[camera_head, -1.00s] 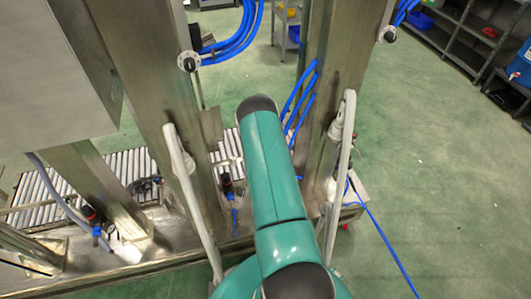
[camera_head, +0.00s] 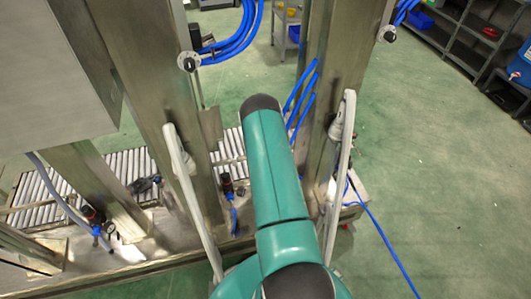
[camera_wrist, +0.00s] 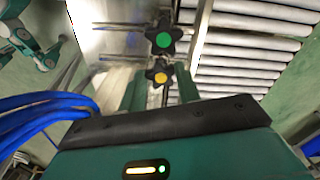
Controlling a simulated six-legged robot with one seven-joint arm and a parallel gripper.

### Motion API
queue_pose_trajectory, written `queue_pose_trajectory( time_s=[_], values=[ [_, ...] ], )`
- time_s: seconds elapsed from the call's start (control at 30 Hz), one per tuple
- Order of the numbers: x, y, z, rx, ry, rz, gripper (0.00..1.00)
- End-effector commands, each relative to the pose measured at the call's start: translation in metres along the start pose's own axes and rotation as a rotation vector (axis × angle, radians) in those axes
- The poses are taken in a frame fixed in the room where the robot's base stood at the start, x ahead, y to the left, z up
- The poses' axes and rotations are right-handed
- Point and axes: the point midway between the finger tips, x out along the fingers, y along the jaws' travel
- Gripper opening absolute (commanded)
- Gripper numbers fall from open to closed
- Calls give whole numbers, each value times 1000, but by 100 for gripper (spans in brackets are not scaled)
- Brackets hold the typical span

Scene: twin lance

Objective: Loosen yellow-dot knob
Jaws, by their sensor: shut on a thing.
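The yellow-dot knob (camera_wrist: 160,76), a dark lobed knob with a yellow centre, is in the middle of the wrist view. My gripper (camera_wrist: 160,84) is shut on it, with one green finger at its left and one at its right. A second dark knob with a green dot (camera_wrist: 163,40) is just beyond it, apart from the fingers. In the head view my teal arm reaches forward between two steel posts, and my gripper and both dotted knobs are hidden.
Metal conveyor rollers (camera_wrist: 245,50) lie right of the knobs. Blue hoses (camera_wrist: 40,110) run at the left of the wrist view. In the head view, steel posts (camera_head: 160,100) (camera_head: 325,90) stand close on both sides of my arm. The green floor (camera_head: 430,150) at right is mostly clear.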

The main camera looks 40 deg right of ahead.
Motion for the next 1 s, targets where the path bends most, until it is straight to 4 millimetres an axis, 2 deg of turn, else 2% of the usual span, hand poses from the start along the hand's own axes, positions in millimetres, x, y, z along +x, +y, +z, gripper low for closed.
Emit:
queue_pose_trajectory(
  time_s=[0.33, 0.87, 0.9, 0.97, 1.0],
  values=[
    [0, 1, 0, -169, -1, 0, 10],
    [0, 1, 0, -200, -1, 0, 10],
    [0, 1, 0, -200, -1, 0, 40],
    [0, 1, 0, -199, -1, 0, 52],
    [0, 1, 0, -199, -1, 0, 55]
  ],
)
